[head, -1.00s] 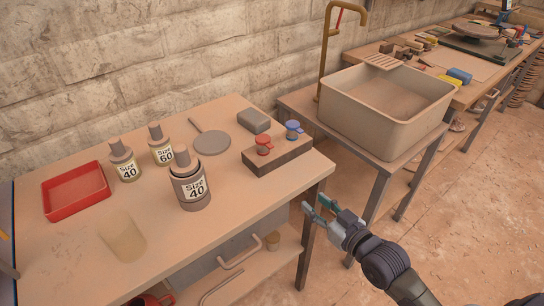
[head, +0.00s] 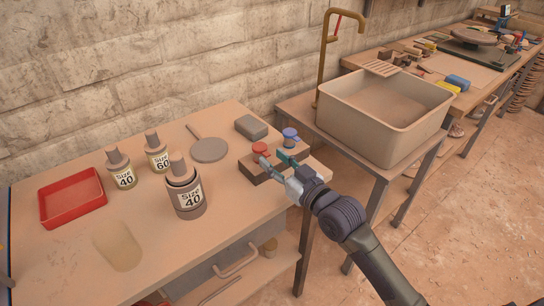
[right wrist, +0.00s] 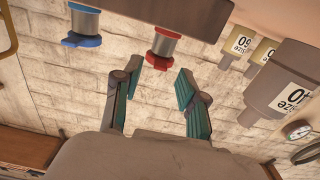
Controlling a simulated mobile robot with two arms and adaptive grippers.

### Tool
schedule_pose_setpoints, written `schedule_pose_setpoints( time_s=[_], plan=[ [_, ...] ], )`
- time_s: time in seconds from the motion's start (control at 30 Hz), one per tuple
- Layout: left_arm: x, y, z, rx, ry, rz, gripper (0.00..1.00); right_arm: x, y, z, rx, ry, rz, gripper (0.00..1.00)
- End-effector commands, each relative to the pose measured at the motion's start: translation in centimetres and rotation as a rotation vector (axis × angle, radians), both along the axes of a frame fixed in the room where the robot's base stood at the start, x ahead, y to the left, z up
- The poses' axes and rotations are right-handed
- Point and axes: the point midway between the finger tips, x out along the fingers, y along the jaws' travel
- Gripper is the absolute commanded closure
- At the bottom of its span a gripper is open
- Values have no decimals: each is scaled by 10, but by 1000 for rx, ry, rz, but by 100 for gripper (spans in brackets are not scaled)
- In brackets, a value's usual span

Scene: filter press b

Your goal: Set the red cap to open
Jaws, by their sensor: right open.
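The red cap (head: 260,148) sits on a grey metal neck on a dark wooden block (head: 250,172) near the table's right end. A blue cap (head: 290,133) stands beside it on the same block. My right gripper (head: 275,160) is open in front of the block, its fingers partly hiding the block. In the right wrist view, the picture is inverted, and the red cap (right wrist: 157,60) lies just beyond and between the open fingertips (right wrist: 158,74), with no clear contact. The blue cap (right wrist: 82,40) is to its left. My left gripper is not in view.
Several bottles, including a large size 40 bottle (head: 189,204), stand left of the block. A red tray (head: 72,198) lies farther left. A round paddle (head: 208,150) and a grey block (head: 251,127) lie behind. A sink basin (head: 390,140) stands right of the table.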

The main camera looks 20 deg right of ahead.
Motion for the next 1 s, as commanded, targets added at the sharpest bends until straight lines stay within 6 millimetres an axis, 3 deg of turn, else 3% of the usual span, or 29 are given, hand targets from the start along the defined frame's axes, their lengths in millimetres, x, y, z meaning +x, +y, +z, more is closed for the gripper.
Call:
schedule_pose_setpoints(
  time_s=[0.17, 0.43, 0.47, 0.7, 1.0],
  plan=[
    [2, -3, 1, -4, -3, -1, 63, 12, 4, 0, -1, 0, 0, 58],
    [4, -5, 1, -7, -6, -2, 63, 13, 5, 0, -1, 0, 1, 58],
    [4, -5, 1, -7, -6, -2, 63, 13, 5, 0, -1, 0, 1, 60],
    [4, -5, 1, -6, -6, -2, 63, 13, 5, 0, -1, 0, 0, 100],
    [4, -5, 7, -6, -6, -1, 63, 13, 5, 3, -4, 7, 0, 100]
  ],
)
